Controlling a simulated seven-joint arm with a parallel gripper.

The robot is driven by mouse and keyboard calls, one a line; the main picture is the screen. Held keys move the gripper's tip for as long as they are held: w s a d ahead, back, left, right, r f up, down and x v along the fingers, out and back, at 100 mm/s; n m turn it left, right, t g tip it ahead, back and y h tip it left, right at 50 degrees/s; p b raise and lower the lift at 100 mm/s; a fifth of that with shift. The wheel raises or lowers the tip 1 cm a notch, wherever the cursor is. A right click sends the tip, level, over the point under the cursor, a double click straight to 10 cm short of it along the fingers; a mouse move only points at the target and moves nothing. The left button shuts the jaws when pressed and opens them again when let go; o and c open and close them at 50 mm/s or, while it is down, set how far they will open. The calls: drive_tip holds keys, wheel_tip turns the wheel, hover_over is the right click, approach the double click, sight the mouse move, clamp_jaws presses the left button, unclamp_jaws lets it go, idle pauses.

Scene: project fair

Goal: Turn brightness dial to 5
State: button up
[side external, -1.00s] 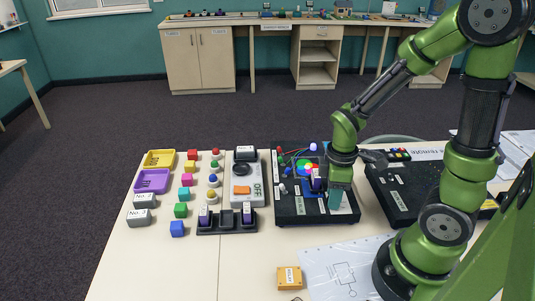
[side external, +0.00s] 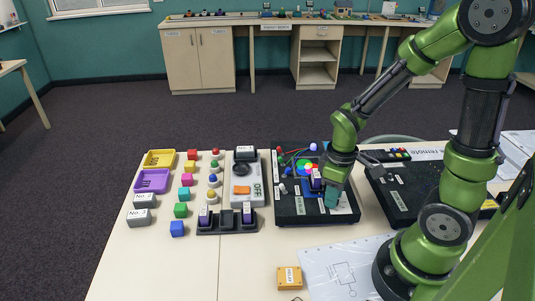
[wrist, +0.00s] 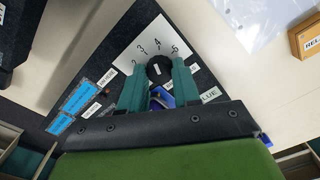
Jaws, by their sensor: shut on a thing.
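I cannot clearly read where the knob's pointer stands. In the side external view my gripper (side external: 332,199) reaches down to the front right part of the black board (side external: 290,215), and the dial is hidden behind the fingers.
A purple block with a white label (side external: 316,178) stands on the board just behind my gripper. Colored lights (side external: 306,167) lie further back. A grey switch box (side external: 241,171) stands to the left, another black panel (side external: 400,205) to the right. An orange box (side external: 289,278) lies in front.

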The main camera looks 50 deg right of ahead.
drive_tip(key=m, duration=0.5)
drive_tip(key=shift+m, duration=0.3)
drive_tip(key=m, duration=0.5)
drive_tip(key=shift+m, duration=0.3)
drive_tip(key=o, duration=1.1)
drive_tip(key=shift+c, duration=0.2)
wheel_tip(320, 180, up, 17)
